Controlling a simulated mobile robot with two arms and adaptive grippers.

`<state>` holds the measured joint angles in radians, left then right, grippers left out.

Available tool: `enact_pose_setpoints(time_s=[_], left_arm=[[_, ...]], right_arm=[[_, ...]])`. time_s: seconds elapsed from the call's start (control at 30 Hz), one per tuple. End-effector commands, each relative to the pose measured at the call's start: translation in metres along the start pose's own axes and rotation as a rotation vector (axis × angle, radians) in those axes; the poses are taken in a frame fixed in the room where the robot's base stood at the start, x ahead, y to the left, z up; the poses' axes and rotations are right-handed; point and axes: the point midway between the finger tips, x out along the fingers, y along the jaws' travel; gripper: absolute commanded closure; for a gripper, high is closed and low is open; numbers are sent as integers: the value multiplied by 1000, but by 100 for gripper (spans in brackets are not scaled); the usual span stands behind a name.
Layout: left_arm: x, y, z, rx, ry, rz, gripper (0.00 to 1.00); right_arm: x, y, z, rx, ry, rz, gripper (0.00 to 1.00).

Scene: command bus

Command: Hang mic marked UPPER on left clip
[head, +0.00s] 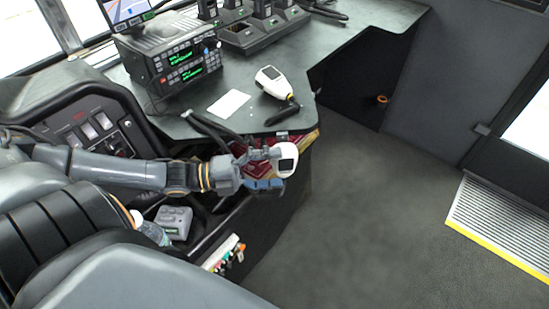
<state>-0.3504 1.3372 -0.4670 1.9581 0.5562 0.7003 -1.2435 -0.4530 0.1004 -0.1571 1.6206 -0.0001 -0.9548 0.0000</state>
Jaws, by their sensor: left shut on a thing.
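A white hand mic (287,155) with a dark face is in my left gripper (267,168), off the desk's front edge. The gripper is shut on it, and its fingers hide part of the mic. A second white mic (269,80) with a black coiled cord lies on the desk. No marking on either mic can be read. A black radio unit (172,55) with two green displays stands on the desk. Small fittings show at its right side, but I cannot tell whether they are the clips. My right gripper is not in view.
A white card (229,104) lies on the grey desk (330,45). A charger dock (262,28) with handsets stands at the back. Red and yellow items (225,170) sit under the desk edge. A seat (150,275) fills the lower left. The floor (400,220) at right is clear.

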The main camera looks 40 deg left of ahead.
Motion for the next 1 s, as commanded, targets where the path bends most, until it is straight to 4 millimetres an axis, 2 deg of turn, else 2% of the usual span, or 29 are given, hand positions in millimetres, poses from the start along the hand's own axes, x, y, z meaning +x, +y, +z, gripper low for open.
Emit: enact_pose_setpoints(time_s=[0.3, 1.0], left_arm=[[0, 6, 0, 1, 1, -1, 30], [0, 16, 0, 1, 0, -1, 30]], right_arm=[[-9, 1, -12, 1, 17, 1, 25], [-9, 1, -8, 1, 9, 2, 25]])
